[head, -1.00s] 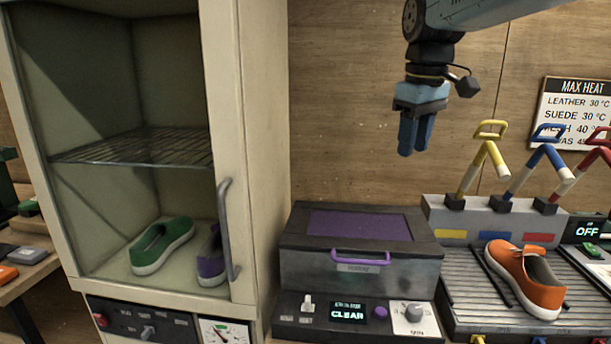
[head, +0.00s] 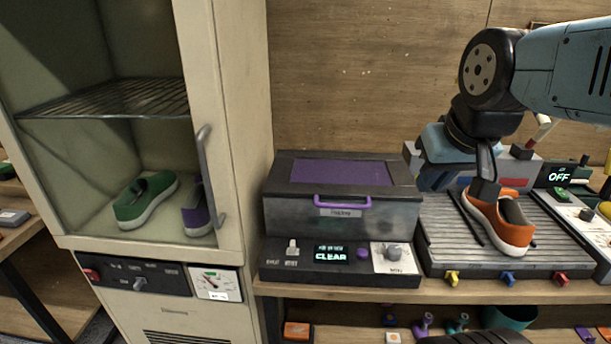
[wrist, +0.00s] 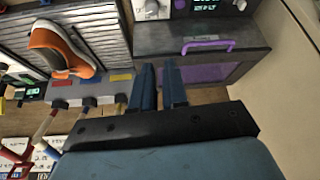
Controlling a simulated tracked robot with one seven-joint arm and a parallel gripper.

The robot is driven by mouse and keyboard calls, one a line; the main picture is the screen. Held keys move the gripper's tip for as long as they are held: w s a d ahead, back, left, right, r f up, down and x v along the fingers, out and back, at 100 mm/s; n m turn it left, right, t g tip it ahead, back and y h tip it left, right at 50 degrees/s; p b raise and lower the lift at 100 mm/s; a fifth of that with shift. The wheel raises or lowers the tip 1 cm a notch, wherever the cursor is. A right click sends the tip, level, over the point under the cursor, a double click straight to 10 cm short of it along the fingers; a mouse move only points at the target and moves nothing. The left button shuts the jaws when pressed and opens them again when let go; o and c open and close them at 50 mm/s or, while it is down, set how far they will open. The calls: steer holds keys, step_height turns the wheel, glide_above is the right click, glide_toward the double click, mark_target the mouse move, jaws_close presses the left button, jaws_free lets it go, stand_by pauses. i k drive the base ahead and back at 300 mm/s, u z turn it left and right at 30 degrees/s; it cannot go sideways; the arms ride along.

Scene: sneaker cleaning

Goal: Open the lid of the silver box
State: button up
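The silver box (head: 340,214) has a dark lid with a purple top panel (head: 340,172) and a purple handle (head: 342,201) on its front. Its lid is down. The handle also shows, upside down, in the wrist view (wrist: 207,45). My gripper (head: 428,180) is at the box's right side in the head view, above the rear of the ridged tray, apart from the handle. In the wrist view its two blue fingers (wrist: 159,72) show a narrow gap with nothing between them.
An orange sneaker (head: 510,236) sits on the ridged tray (head: 447,240) to the right. A control panel (head: 305,262) reading CLEAR is below the box. A tall cabinet (head: 230,80) with a green shoe (head: 146,200) and a purple shoe stands left.

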mark_target(369, 177)
steer(key=u, duration=0.8)
steer(key=k, duration=1.4)
steer(key=z, duration=0.95)
steer(key=i, duration=1)
steer(key=u, duration=0.05)
